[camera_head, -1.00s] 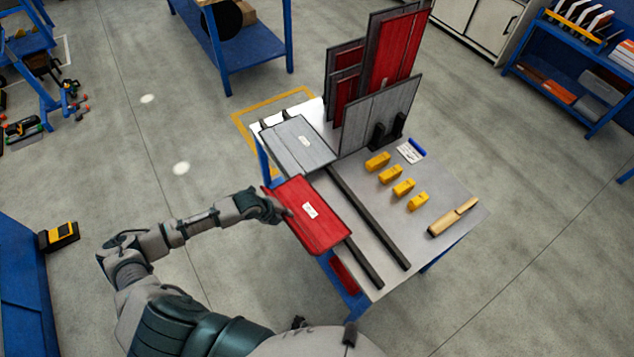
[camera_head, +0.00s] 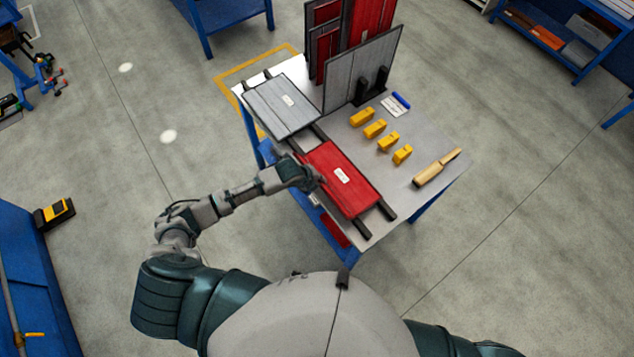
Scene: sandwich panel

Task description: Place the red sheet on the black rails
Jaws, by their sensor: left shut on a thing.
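The red sheet (camera_head: 348,188) with a white label lies across the two black rails (camera_head: 383,211) on the near part of the table; I cannot tell whether it rests fully on them. My left gripper (camera_head: 312,183) is shut on the sheet's left edge. The rail ends stick out past the sheet's near edge. A grey sheet (camera_head: 275,112) with a white label lies on the far part of the rails. My right gripper is not in view; only a bit of my right arm shows at the bottom.
The table (camera_head: 430,200) holds several yellow blocks (camera_head: 375,129), a wooden-handled tool (camera_head: 436,168) and a blue-and-white item (camera_head: 397,104) on the right. Upright grey and red panels (camera_head: 365,65) stand in a black holder at the back.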

